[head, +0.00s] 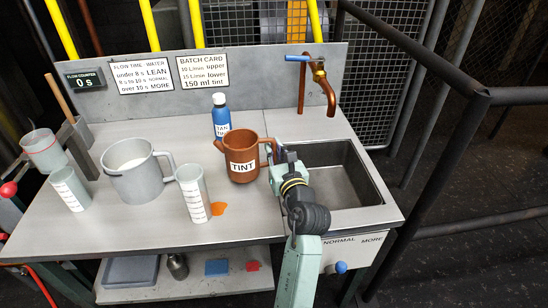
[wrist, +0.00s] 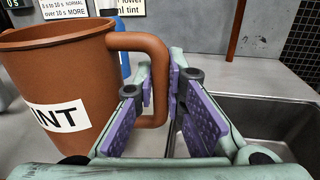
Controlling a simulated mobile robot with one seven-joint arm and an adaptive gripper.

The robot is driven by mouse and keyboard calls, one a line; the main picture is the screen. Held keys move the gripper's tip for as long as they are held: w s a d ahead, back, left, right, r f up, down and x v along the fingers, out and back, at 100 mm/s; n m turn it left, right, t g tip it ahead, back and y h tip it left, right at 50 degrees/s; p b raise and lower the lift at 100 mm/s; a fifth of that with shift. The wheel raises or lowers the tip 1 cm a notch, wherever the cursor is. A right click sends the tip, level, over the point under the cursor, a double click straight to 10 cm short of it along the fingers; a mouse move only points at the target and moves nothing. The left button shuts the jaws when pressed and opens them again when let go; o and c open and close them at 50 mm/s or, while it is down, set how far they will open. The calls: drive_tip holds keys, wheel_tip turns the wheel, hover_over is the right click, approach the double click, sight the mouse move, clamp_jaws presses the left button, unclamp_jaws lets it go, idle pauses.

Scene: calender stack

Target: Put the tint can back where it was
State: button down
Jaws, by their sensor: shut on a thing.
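The tint can (head: 241,158) is a brown, copper-coloured jug with a white TINT label, a spout on its left and a handle on its right. It is upright over the bench, left of the sink. I cannot tell whether its base touches the bench top. My gripper (head: 277,157) is at the can's right side, shut on its handle. In the wrist view the can (wrist: 55,75) fills the left side, and its handle runs down between the purple pads of my gripper (wrist: 160,100). The can's base is hidden in that view.
The bench (head: 150,215) holds a grey pot (head: 137,178), clear measuring cups (head: 193,195) and a blue bottle (head: 221,118) behind the can. An orange spill (head: 218,209) lies in front of the can. The sink (head: 335,180) and copper tap (head: 328,90) are to the right.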

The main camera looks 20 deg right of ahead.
sight(274, 159)
drive_tip(key=shift+f, duration=1.65)
drive_tip(key=shift+f, duration=0.2)
drive_tip(key=c, duration=1.7)
unclamp_jaws()
drive_tip(key=shift+o, duration=0.2)
